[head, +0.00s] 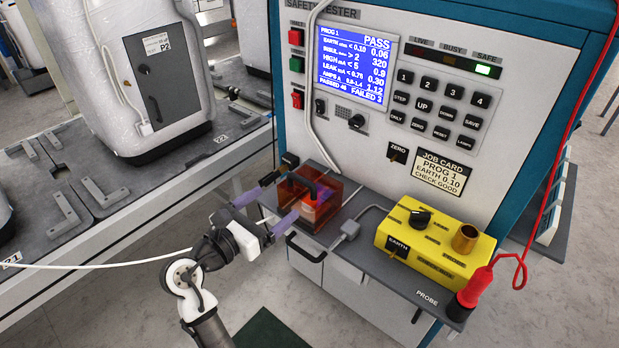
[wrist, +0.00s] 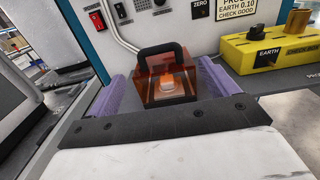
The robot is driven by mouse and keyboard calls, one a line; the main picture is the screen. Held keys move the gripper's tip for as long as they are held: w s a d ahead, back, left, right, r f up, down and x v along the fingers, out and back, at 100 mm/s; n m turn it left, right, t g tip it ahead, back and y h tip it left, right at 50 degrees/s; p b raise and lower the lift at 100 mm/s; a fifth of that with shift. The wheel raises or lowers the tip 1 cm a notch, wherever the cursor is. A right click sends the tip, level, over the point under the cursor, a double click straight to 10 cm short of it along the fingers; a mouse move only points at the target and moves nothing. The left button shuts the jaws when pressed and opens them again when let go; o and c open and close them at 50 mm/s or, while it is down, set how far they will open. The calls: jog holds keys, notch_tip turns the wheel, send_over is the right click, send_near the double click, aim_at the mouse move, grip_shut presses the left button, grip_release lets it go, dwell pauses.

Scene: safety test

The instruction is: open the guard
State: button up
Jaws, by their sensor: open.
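The guard (head: 335,190) is a see-through orange-brown cover with a black handle, on the shelf at the tester's left front. It looks shut, and a pale block with an orange top shows inside it. In the wrist view the guard (wrist: 148,82) stands upright ahead, its black handle (wrist: 163,48) arching over its top. My gripper (head: 275,200) is at the guard's near left side, its purple fingers spread. In the wrist view the fingers of my gripper (wrist: 160,92) lie either side of the guard. Whether they touch it cannot be told.
The safety tester (head: 450,130) rises behind the shelf, its screen showing PASS and its SAFE lamp green. A yellow earth box (head: 435,245) and a red probe (head: 476,285) are to the right. A grey bench (head: 110,190) with a white machine is at left.

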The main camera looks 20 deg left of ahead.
jog(key=p, duration=0.2)
send_near(308, 177)
jog(key=w+d+r, duration=0.1)
jog(key=w, duration=0.1)
jog(key=w+d+r, duration=0.1)
jog(key=w+d, duration=0.1)
jog(key=w+d+r, duration=0.1)
jog(key=shift+w+d+r, duration=0.25)
jog(key=shift+w+d, duration=0.05)
jog(key=shift+w, duration=0.1)
